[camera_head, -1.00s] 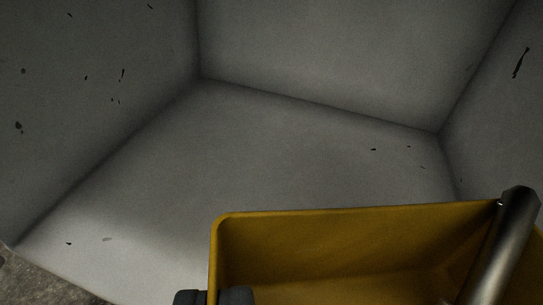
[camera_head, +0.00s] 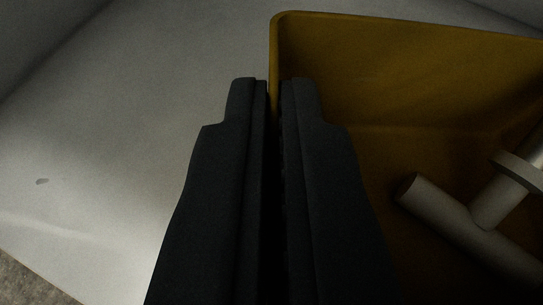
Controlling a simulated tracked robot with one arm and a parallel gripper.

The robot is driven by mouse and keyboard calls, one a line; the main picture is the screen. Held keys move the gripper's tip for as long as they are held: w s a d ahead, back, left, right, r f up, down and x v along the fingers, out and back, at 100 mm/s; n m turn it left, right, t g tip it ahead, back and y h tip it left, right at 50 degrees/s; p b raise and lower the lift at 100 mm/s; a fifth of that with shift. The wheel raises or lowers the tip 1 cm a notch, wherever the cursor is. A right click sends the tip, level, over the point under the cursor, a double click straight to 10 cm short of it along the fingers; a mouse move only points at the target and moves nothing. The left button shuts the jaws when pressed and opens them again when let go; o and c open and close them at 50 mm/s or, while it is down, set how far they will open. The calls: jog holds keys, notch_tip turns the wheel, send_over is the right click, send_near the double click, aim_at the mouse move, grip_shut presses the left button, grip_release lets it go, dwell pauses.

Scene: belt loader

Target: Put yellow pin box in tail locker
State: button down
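The yellow pin box (camera_head: 400,50) is at the right in the head view, inside the grey metal tail locker (camera_head: 130,130). A grey metal pin with a crossbar (camera_head: 440,210) lies in the box. My gripper (camera_head: 274,85) reaches up from the bottom of the picture. Its two dark fingers are close together with the box's left wall between them, one finger inside the box and one outside. I cannot tell whether the box touches the locker floor; its underside is hidden.
The locker floor left of my gripper is clear. Locker walls rise at the upper left and upper right corners. The locker's open edge and rough ground (camera_head: 25,285) show at the lower left.

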jog(key=shift+f, duration=0.15)
jog(key=c, duration=1.7)
grip_release()
jog(key=p+v, duration=0.3)
jog(key=v, duration=0.9)
